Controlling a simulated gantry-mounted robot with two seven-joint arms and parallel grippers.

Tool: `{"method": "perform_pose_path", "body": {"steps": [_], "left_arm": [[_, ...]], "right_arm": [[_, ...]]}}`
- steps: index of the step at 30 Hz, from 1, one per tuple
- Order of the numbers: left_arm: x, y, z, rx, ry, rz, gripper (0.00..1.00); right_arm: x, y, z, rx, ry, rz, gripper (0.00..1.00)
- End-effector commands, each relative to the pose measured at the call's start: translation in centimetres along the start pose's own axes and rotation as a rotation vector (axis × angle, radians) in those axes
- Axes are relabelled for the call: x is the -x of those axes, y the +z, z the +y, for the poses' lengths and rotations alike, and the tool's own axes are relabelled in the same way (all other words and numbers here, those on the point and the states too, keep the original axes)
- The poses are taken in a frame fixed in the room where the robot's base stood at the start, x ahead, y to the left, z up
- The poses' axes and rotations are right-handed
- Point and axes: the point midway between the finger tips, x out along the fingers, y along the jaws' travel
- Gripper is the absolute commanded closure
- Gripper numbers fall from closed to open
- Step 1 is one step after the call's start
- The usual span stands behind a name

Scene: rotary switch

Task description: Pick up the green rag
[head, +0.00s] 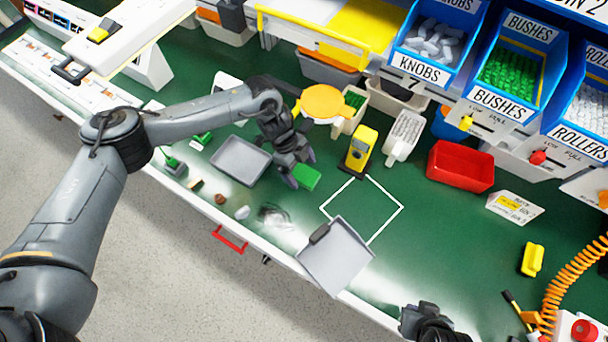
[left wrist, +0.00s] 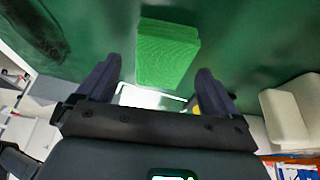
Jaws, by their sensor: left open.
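The green rag (head: 307,177) is a small folded bright green block on the dark green bench top, in the middle of the head view. It also shows in the left wrist view (left wrist: 167,52), just beyond and between the fingertips. My left gripper (head: 296,178) is open and close over the rag, with a finger at its left side; the gap between its fingers (left wrist: 157,82) is empty. I cannot tell whether a finger touches the rag. Part of my right gripper (head: 432,322) shows at the bottom edge of the head view; its fingers are not clear.
A grey tray (head: 240,160) lies left of the rag. A yellow device (head: 361,150) and a white square outline (head: 385,191) are to its right. A grey dustpan-like plate (head: 335,258) overhangs the front edge. A red bin (head: 460,166) stands farther right. Small debris lies in front.

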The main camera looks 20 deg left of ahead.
Motion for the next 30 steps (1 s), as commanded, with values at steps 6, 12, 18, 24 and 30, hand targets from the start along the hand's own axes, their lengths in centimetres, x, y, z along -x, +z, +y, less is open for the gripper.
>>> {"method": "perform_pose_path", "body": {"steps": [6, 12, 18, 24, 30], "left_arm": [[-1.2, 0.0, 0.0, 0.0, 0.0, -0.001, 0.06], [-1.3, 0.0, 0.0, 0.0, 0.0, 0.0, 0.06], [-1.3, 0.0, 0.0, 0.0, 0.0, 0.0, 0.06], [-1.4, 0.1, 0.0, 0.001, 0.0, 0.0, 0.06], [-1.6, 0.2, 0.0, 0.001, -0.001, 0.0, 0.06]], "right_arm": [[-0.2, -0.1, -0.1, -0.005, -0.004, 0.002, 1.0], [-0.1, -0.1, -0.1, -0.006, -0.004, 0.004, 1.0], [-0.1, -0.1, -0.1, -0.006, -0.004, 0.004, 1.0], [-0.1, -0.1, 0.0, -0.003, -0.001, 0.004, 1.0], [-0.1, -0.1, 0.1, 0.003, 0.003, 0.003, 1.0]]}}
